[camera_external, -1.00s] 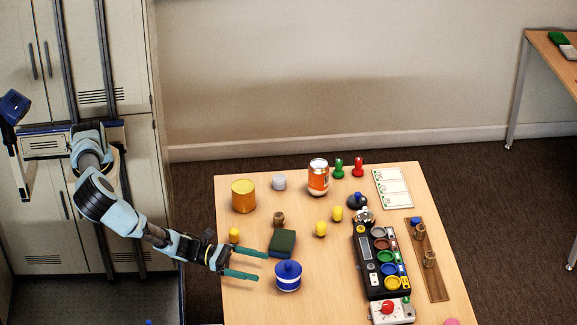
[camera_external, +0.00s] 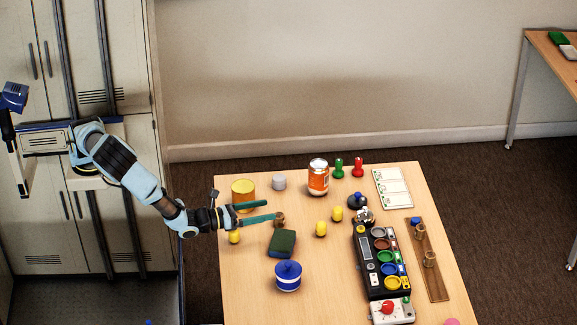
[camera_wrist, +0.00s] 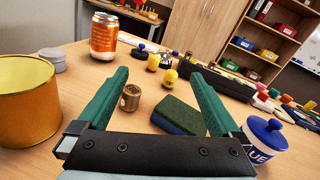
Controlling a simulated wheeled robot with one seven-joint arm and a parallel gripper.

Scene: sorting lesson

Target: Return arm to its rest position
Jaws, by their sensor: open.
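My gripper (camera_external: 262,212) is at the left side of the wooden table, above its top. Its two green fingers are spread and point right, with nothing between them that I can see held. In the wrist view my gripper (camera_wrist: 160,90) is also open. Past the fingers in that view stand a small brass cylinder (camera_wrist: 130,98) and a green and blue block (camera_wrist: 182,116). In the external view the yellow tin (camera_external: 243,187) stands just behind the fingers, and the block (camera_external: 282,243) lies in front of them.
A blue lidded pot (camera_external: 288,277) stands in front of the block. A black tray with coloured cups (camera_external: 367,268) is at the right. The floor (camera_external: 195,200) beside the table is clear.

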